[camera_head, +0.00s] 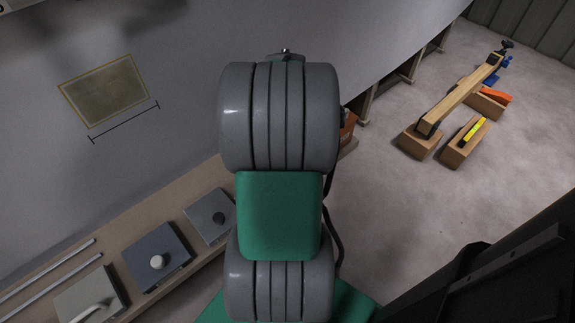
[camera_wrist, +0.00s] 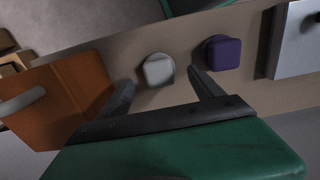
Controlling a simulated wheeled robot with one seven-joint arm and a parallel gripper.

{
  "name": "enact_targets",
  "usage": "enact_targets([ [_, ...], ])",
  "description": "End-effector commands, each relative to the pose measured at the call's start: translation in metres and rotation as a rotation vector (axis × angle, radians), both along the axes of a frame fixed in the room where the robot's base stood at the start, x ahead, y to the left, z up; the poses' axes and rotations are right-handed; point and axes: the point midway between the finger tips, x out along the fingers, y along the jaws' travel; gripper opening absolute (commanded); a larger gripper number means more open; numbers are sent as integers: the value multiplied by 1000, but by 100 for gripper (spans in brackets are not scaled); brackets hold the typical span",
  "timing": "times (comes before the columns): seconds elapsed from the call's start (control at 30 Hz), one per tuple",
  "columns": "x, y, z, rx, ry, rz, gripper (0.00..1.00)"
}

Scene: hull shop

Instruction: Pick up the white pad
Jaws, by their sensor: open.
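The white pad (camera_wrist: 159,70) is a small pale rounded block on a tan shelf in the wrist view. My gripper (camera_wrist: 162,88) is open, with two dark fingers spread apart. The pad shows between and just beyond the fingertips, and I cannot tell whether either finger touches it. In the head view my own arm fills the middle, and neither the white pad nor the gripper fingers can be made out there.
A purple pad (camera_wrist: 222,52) sits right of the white one. An orange-brown block with a handle (camera_wrist: 66,98) stands close left. A grey box (camera_wrist: 296,45) is at right. The shelf (camera_head: 150,215) runs along the wall. Timber blocks (camera_head: 465,140) lie on the floor.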

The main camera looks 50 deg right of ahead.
Motion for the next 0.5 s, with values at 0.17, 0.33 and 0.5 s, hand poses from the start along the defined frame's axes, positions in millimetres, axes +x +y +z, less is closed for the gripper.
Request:
enact_targets([
  [0.17, 1, -1, -35, 3, 2, -1, 77],
  [0.33, 1, -1, -37, 0, 0, -1, 77],
  [0.5, 1, -1, -37, 0, 0, -1, 68],
])
